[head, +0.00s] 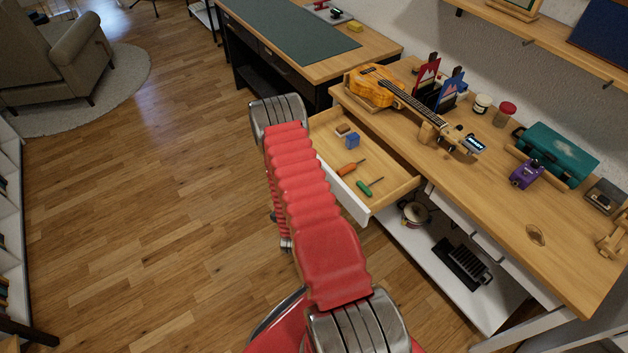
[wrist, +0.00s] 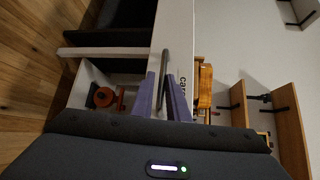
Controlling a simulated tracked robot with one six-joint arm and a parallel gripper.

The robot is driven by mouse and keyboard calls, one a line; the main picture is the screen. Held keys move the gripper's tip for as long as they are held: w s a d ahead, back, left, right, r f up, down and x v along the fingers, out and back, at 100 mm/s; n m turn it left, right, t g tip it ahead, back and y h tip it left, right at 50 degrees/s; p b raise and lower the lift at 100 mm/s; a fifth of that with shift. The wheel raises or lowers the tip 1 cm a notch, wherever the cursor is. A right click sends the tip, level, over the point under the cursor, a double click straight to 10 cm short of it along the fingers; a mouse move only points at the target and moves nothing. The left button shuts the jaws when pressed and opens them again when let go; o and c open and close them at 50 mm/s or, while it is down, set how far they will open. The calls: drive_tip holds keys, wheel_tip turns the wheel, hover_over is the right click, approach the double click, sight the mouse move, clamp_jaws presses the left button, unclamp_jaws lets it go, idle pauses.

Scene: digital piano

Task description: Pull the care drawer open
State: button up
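The care drawer (head: 374,208) of the wooden desk stands pulled out in the head view, its inside showing. In the wrist view its white front (wrist: 180,40) carries the word "care", partly covered by a finger. A dark bar handle (wrist: 164,62) runs along that front. My gripper (wrist: 161,82) has its two purple fingers on either side of the handle, with little gap, and looks shut on it. In the head view my red arm hides the gripper and the handle.
The drawer holds an orange screwdriver (head: 349,169), a green screwdriver (head: 367,188) and a blue block (head: 352,140). A ukulele (head: 373,86) lies on the desk above. A white shelf (head: 440,285) sits below. The wooden floor (head: 150,220) at left is clear.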

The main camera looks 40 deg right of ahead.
drive_tip(key=o, duration=0.4)
drive_tip(key=shift+r, duration=0.1)
drive_tip(key=v, duration=1.3)
drive_tip(key=shift+s+a, duration=0.25)
drive_tip(key=shift+a, duration=0.05)
idle(0.3)
